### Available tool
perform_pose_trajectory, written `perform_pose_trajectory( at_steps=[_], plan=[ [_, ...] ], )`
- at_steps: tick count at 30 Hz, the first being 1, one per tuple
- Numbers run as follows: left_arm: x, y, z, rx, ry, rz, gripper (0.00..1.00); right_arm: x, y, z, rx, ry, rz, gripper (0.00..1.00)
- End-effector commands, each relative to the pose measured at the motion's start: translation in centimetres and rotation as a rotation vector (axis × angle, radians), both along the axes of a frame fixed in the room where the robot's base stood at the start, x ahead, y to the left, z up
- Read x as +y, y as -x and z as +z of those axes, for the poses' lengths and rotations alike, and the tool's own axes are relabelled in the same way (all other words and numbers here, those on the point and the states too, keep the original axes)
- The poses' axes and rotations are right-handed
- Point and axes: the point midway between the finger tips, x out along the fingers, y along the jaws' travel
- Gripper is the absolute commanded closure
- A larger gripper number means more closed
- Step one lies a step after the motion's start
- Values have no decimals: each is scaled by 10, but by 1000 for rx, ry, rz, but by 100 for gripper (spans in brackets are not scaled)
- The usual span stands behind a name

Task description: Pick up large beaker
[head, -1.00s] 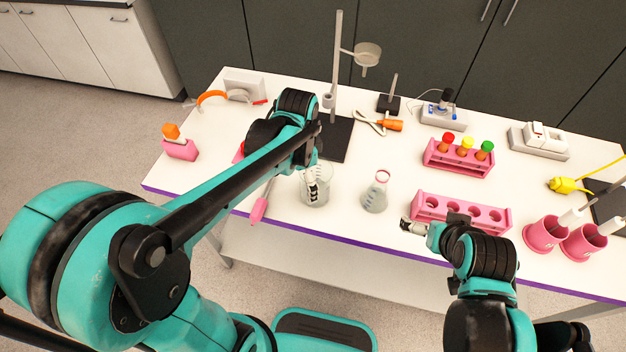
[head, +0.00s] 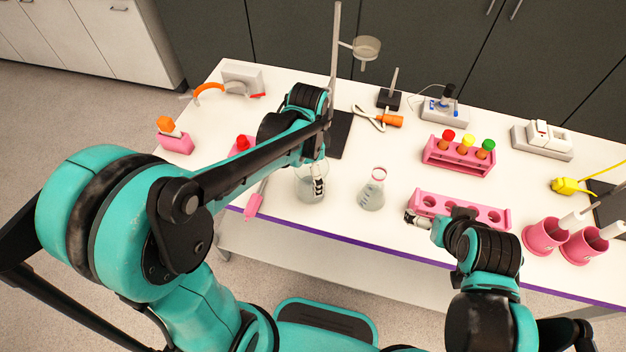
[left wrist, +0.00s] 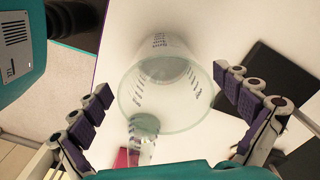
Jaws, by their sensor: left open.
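The large beaker (head: 306,190) is clear glass with a graduated scale and stands upright near the table's front edge, left of the conical flask (head: 371,192). In the left wrist view the beaker (left wrist: 165,90) lies between and ahead of the spread fingers, with gaps on both sides. My left gripper (head: 319,182) is open and empty at the beaker; its far finger is partly hidden in the head view. In the left wrist view its fingers (left wrist: 168,108) are wide apart. My right gripper (head: 416,219) is by the pink rack's left end; its jaws are unclear.
An empty pink rack (head: 462,209) stands right of the flask, and a pink rack with capped tubes (head: 458,156) behind it. A stand with a ring (head: 336,60) rises behind the beaker. A pink-handled tool (head: 254,206) lies to the left. The table's front edge (head: 340,241) is close.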

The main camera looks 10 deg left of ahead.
Motion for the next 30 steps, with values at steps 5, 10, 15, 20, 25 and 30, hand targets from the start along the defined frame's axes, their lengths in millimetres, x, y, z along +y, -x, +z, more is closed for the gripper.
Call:
perform_pose_trajectory(
  at_steps=[5,10,15,20,25,30],
  plan=[
    [-1,-3,-19,0,0,0,0,0,0,-9,0,0,0,0],
    [-3,-7,-46,0,0,0,0,0,0,-22,0,0,0,0],
    [-3,-7,-57,-1,0,0,0,0,0,-25,0,0,0,0],
    [-3,-7,-56,-1,0,0,3,0,0,-24,0,0,0,0],
    [-3,-6,-56,-1,1,0,48,0,0,-24,0,0,0,0],
    [-3,-6,-57,-1,1,0,49,0,0,-24,0,0,0,0]
  ],
)
